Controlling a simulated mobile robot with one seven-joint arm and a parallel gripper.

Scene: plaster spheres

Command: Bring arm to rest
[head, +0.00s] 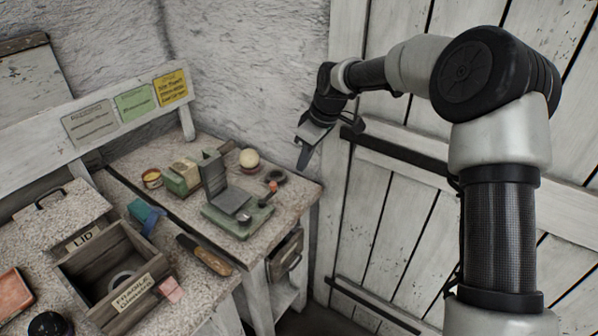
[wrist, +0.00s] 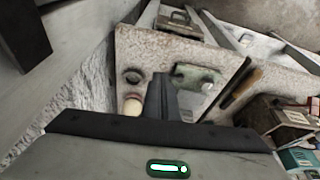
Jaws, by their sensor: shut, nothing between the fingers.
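My gripper (head: 305,154) hangs in the air at the right end of the workbench, beside the white plank door, with its fingers pointing down. In the wrist view my gripper (wrist: 161,98) is shut, with nothing between its fingers. My arm is bent at the elbow and reaches across the right side of the head view. A pale plaster sphere (head: 249,158) sits on the bench near the back wall, apart from the gripper; it also shows in the wrist view (wrist: 133,106), beside the fingers.
The bench (head: 290,196) holds a green device with a grey plate (head: 228,192), a dark ring (head: 275,176), a wooden-handled tool (head: 204,254) and a labelled wooden box (head: 75,268). The plank door (head: 375,215) stands close to my arm. Open air lies below the gripper.

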